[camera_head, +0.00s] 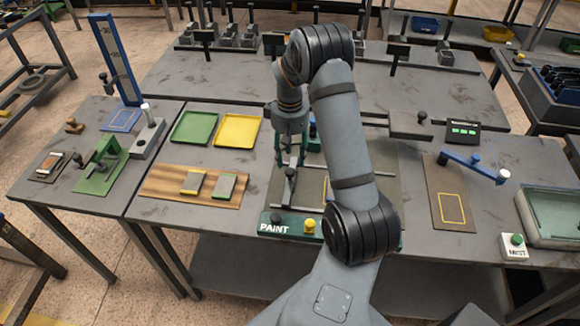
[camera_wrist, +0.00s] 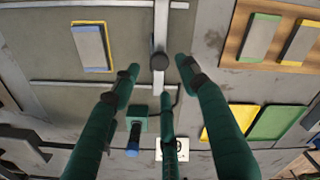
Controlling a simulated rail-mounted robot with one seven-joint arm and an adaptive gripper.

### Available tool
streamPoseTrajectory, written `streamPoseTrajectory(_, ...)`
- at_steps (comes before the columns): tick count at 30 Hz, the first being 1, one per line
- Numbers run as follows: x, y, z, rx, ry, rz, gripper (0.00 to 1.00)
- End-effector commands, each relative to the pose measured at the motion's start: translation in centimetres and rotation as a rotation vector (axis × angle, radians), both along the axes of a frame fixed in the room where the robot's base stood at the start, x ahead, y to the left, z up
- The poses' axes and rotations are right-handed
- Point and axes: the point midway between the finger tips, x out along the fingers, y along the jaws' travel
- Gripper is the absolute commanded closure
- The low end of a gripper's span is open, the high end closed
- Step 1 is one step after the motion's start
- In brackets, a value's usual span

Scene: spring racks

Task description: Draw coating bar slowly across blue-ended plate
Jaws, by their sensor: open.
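The blue-ended plate (camera_wrist: 90,45) is grey with a blue strip at one end. It lies inside a yellow outline on the paint station's grey bed, at upper left in the wrist view; my arm hides it in the head view. The coating bar (camera_wrist: 160,28) is a narrow grey bar with a round dark knob, lying across the bed beside the plate, apart from it. The bar also shows in the head view (camera_head: 289,190). My gripper (camera_wrist: 160,76) is open, its green fingers spread around the knob in the wrist view without visible contact. It also shows in the head view (camera_head: 289,160).
A wooden board (camera_head: 160,184) holds yellow-ended and green-ended plates left of the station. Green (camera_head: 194,128) and yellow (camera_head: 238,130) trays lie behind it. The PAINT panel (camera_head: 285,226) edges the station's front. A blue-handled fixture (camera_head: 473,165) stands at right.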

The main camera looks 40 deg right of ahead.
Motion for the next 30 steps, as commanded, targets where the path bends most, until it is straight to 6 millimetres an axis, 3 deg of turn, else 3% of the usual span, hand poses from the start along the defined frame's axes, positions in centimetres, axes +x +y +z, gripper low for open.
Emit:
streamPoseTrajectory(15, -0.1, 0.0, -3.6, 0.001, 0.002, -0.002, 0.56)
streamPoseTrajectory(30, 0.0, 0.0, -5.8, 0.000, -0.001, -0.002, 0.56)
